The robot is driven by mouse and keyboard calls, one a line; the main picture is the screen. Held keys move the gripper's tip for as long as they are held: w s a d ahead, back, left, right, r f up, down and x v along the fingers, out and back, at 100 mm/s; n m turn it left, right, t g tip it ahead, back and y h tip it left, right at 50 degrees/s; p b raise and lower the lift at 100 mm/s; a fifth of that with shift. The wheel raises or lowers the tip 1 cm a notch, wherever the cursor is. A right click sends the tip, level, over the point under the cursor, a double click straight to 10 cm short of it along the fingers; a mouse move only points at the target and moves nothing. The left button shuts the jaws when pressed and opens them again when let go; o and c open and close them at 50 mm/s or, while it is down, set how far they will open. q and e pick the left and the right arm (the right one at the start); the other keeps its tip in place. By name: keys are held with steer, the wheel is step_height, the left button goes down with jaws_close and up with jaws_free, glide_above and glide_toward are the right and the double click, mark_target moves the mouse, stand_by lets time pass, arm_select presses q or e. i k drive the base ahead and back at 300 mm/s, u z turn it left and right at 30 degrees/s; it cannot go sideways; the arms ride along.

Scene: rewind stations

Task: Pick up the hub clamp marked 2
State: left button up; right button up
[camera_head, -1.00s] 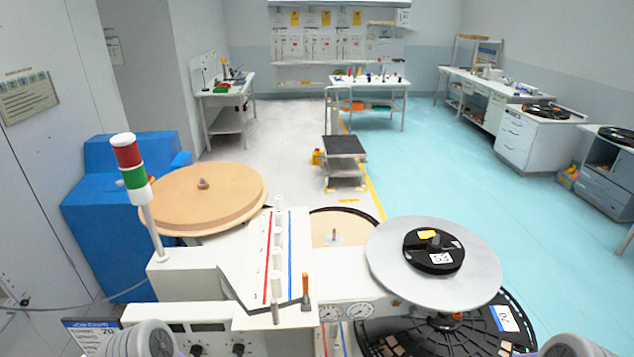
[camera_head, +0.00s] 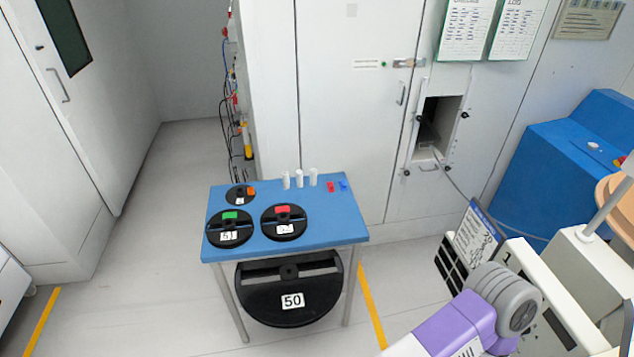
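A blue-topped table (camera_head: 345,228) holds several black round discs that look like hub clamps. One with a red block (camera_head: 284,222) lies at the middle; its white label is small and may read 2, but I cannot be sure. One with a green block (camera_head: 229,228) lies at the front left, its label seeming to read 51. A smaller one with an orange block (camera_head: 240,195) lies behind it, its label too small to read. A purple and grey part of my arm shows at the lower right; neither gripper is in view.
A large black disc marked 50 (camera_head: 290,290) sits below the tabletop. Three white cylinders (camera_head: 299,179) and small red (camera_head: 331,187) and blue pieces stand at the table's back. A white machine (camera_head: 560,290) is at right. Floor left of the table is clear.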

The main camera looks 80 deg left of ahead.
mark_target(240, 194)
steer(key=u, duration=3.4)
